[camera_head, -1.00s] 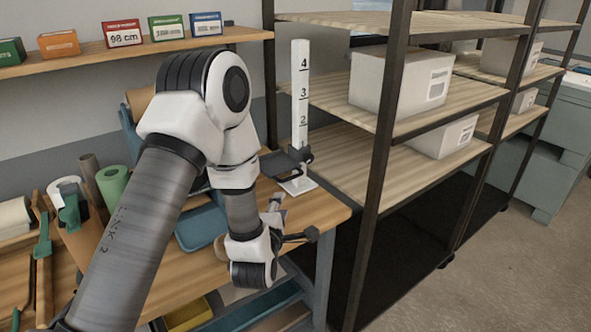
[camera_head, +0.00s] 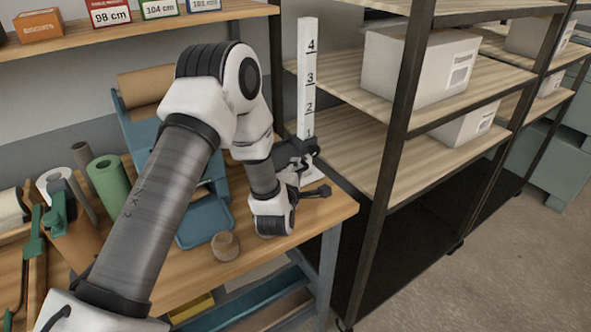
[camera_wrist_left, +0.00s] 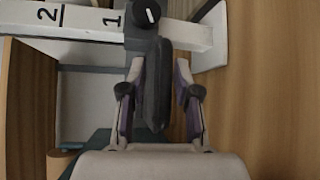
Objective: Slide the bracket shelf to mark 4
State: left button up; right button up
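The white post (camera_head: 307,75) stands upright at the bench's right end, with marks 1 to 4 rising up it. The dark bracket shelf (camera_wrist_left: 155,90) sits low on the post, just below mark 1. Its round knob (camera_wrist_left: 147,13) shows in the left wrist view. In the head view the bracket is mostly hidden behind my left gripper (camera_head: 303,172). In the wrist view, my left gripper (camera_wrist_left: 158,98) is open, its two purple-lined fingers on either side of the bracket. A gap shows on the right; contact on the left is unclear. My right gripper is out of view.
A black-framed rack (camera_head: 400,110) with boxes stands close to the right of the post. A blue tray (camera_head: 205,222), a small brown round object (camera_head: 226,246) and a green roll (camera_head: 110,180) are on the bench. A wall shelf (camera_head: 130,35) is above.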

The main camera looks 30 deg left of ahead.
pick_arm(q)
jog(key=shift+s+d+r, duration=0.15)
jog(key=shift+s+r, duration=0.1)
grip_shut()
jog(key=shift+w, duration=0.1)
